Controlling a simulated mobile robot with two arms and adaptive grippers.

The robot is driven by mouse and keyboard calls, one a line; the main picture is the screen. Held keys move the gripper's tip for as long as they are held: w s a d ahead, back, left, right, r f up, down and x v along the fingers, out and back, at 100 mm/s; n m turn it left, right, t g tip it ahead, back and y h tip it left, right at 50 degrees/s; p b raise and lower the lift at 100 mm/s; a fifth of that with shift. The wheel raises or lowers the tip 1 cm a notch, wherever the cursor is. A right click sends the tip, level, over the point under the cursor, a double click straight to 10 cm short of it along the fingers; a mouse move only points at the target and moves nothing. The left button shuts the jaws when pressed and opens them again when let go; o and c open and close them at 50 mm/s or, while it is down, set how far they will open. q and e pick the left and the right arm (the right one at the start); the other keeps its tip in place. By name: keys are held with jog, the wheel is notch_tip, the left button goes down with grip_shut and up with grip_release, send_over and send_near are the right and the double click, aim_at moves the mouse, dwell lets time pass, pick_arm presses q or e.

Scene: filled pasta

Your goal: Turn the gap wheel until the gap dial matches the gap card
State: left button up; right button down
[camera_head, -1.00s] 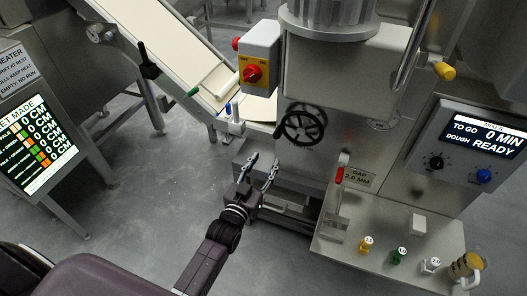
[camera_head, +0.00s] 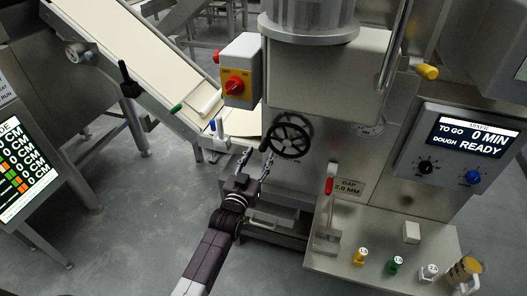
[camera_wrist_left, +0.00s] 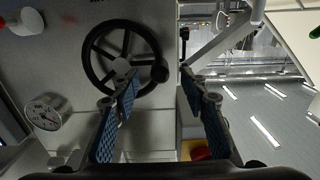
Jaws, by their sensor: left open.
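The gap wheel (camera_head: 290,137) is a black spoked handwheel on the machine's front. In the left wrist view the gap wheel (camera_wrist_left: 89,57) shows its rim and a black knob (camera_wrist_left: 159,73). My left gripper (camera_head: 256,156) is open and empty, just left of and below the wheel. In the left wrist view the left gripper (camera_wrist_left: 158,78) has its fingers apart, one overlapping the wheel's lower right; contact cannot be told. The gap card (camera_head: 348,187) reads "GAP 2.0 MM". A round white dial (camera_wrist_left: 43,115), likely the gap dial, has a needle too small to read. My right gripper is not in view.
A red-handled lever (camera_head: 329,187) stands right of the wheel. A switch box (camera_head: 240,70) with a red knob is above left, beside a sloping conveyor (camera_head: 130,62). Small coloured pieces and a jug (camera_head: 462,273) stand on the shelf at lower right.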

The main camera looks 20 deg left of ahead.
aim_at(262, 151)
pick_arm(q)
jog(key=shift+w+d+b, duration=0.1)
jog(key=shift+w+b, duration=1.1)
jog(key=shift+w, duration=1.35)
jog(key=shift+c, duration=0.6)
